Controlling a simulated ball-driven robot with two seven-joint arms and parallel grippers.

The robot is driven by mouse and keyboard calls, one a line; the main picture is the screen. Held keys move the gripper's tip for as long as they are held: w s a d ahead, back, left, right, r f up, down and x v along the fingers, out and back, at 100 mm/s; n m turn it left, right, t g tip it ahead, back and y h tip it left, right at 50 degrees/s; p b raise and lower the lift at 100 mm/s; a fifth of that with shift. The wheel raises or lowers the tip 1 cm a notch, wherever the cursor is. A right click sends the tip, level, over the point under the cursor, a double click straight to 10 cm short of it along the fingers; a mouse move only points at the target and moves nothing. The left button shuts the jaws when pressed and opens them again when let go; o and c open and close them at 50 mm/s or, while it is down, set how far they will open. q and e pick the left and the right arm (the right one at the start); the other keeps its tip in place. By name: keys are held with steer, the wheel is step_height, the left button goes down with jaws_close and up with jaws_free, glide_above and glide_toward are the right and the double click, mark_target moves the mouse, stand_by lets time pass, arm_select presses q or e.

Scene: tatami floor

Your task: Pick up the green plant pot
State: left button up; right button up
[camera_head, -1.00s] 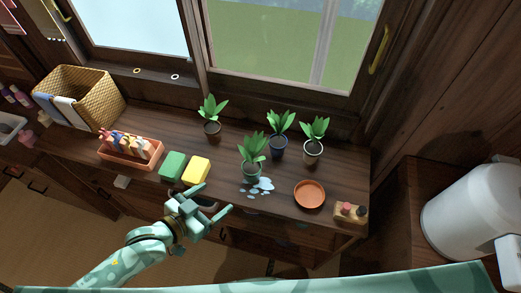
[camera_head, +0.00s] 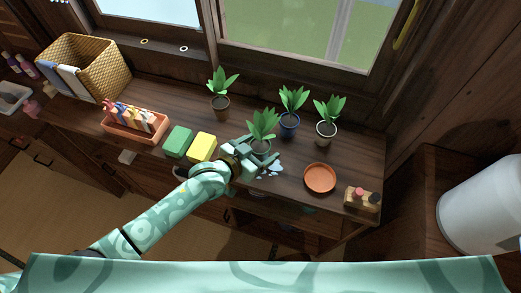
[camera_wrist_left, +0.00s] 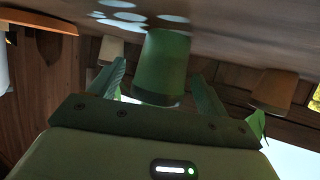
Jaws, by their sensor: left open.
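The green plant pot (camera_head: 261,146) stands upright on the wooden counter with a leafy plant in it, its lower part hidden by my left gripper. My left gripper (camera_head: 262,156) is at the pot, open. In the left wrist view, which looks upside down, the green pot (camera_wrist_left: 163,62) lies between the two spread fingers of my left gripper (camera_wrist_left: 157,72), with a gap visible on each side. My right gripper is not in view.
Behind the green pot stand a brown pot (camera_head: 219,103), a blue pot (camera_head: 288,126) and a pale pot (camera_head: 325,134). A yellow sponge (camera_head: 202,147) and a green sponge (camera_head: 178,141) lie left. Right are water spots, a terracotta saucer (camera_head: 320,178) and a small wooden rack (camera_head: 361,200).

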arm_select(q)
steer(key=shift+w+d+f, duration=0.15)
steer(key=shift+w+d, duration=0.1)
steer(key=shift+w, duration=0.05)
steer(key=c, duration=1.2)
